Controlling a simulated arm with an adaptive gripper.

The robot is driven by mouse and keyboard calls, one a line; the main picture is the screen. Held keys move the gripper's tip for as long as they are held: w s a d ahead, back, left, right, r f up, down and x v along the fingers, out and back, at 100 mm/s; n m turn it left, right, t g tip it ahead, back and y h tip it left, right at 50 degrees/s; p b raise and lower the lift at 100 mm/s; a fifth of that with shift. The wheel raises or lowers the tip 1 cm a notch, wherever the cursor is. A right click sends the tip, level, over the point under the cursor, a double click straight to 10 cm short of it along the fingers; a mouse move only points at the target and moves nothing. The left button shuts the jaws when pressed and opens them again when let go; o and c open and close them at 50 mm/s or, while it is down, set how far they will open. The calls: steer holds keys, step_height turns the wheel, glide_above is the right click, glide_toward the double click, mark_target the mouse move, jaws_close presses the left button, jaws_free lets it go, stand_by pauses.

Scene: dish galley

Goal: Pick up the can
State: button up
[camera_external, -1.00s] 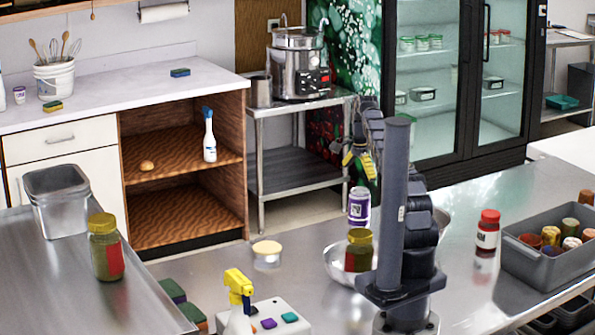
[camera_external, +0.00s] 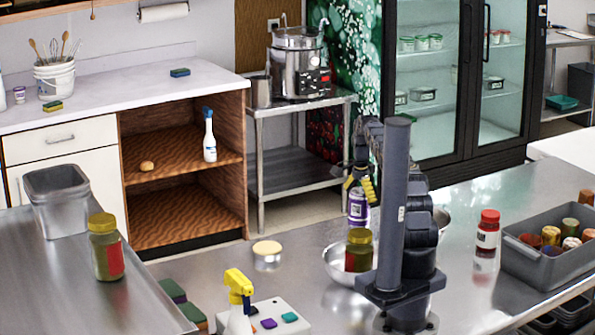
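A white can-like container with a purple label (camera_external: 358,208) stands upright on the steel counter, behind a glass jar. My gripper (camera_external: 360,187), with yellow-and-dark fingers, points down right at its top. The fingers look spread to either side of the upper part, and I see no clear sign of them closing on it. Whether they touch it cannot be told. The fingers hide the container's top, and the jar hides its base.
A red-lidded jar (camera_external: 488,232) and a grey bin (camera_external: 540,268) with several cans are at right. A spray bottle (camera_external: 239,295) stands in front. A low tin (camera_external: 267,252) is at left.

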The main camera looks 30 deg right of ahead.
steer(key=c, duration=0.8)
steer(key=shift+o, duration=0.2)
steer(key=shift+r, duration=0.15)
